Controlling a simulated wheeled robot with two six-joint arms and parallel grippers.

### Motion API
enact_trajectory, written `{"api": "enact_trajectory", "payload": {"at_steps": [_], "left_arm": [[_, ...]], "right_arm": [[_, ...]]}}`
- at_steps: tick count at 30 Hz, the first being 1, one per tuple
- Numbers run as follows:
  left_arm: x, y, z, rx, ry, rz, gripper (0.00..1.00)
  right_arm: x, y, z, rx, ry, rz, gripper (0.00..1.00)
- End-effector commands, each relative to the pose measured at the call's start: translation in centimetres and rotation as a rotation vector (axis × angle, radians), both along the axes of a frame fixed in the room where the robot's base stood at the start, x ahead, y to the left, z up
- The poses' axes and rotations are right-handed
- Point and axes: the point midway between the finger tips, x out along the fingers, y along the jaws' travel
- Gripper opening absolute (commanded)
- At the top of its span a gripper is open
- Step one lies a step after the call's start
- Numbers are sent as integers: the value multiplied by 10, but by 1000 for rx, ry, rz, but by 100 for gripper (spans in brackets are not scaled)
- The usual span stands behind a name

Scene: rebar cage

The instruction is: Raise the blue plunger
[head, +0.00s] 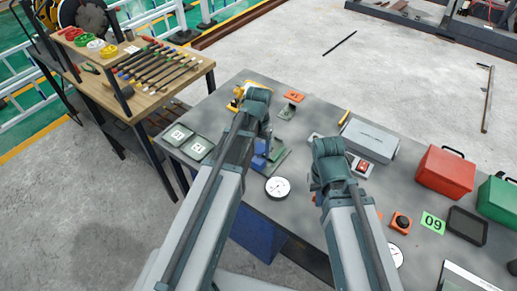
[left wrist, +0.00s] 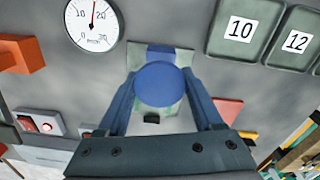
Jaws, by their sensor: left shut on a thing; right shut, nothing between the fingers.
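The blue plunger shows in the left wrist view as a round blue cap (left wrist: 162,86) seen from above. It stands over a pale green base plate (left wrist: 178,110). My left gripper (left wrist: 160,76) has one finger on each side of the cap and is shut on it. How far the plunger stands above its base cannot be told from this view. In the head view, the base (head: 277,156) is largely covered by my left arm. My right gripper (head: 328,190) is shut and empty, mostly hidden under its own wrist.
A dial gauge (head: 278,188) lies close to the base. Two green number trays (head: 187,141) lie to the left. A grey box (head: 368,139), a red switch (head: 363,166), a red case (head: 445,171) and a green case (head: 499,200) stand to the right.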

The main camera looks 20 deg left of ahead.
Motion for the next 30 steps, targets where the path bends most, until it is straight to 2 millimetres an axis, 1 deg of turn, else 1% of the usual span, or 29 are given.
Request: {"api": "enact_trajectory", "payload": {"at_steps": [3, 6, 14, 15, 19, 20, 30], "left_arm": [[0, 0, 12, 0, 0, 0, 0], [0, 0, 20, 0, 0, 0, 0], [1, 0, 18, 1, -1, 0, 0], [1, 0, 18, 1, -1, 0, 72], [1, 0, 18, 1, -1, 0, 95], [1, 0, 18, 1, -1, 0, 98], [0, 0, 19, 0, 0, 0, 98]], "right_arm": [[0, 0, 12, 0, 0, 0, 0], [0, 0, 20, 0, 0, 1, 0], [0, 0, 18, 0, 0, 1, 0], [0, 0, 18, 0, 0, 1, 0], [0, 0, 18, 0, 0, 1, 0], [0, 0, 18, 0, 0, 1, 0], [0, 0, 19, 0, 0, 1, 0]]}}
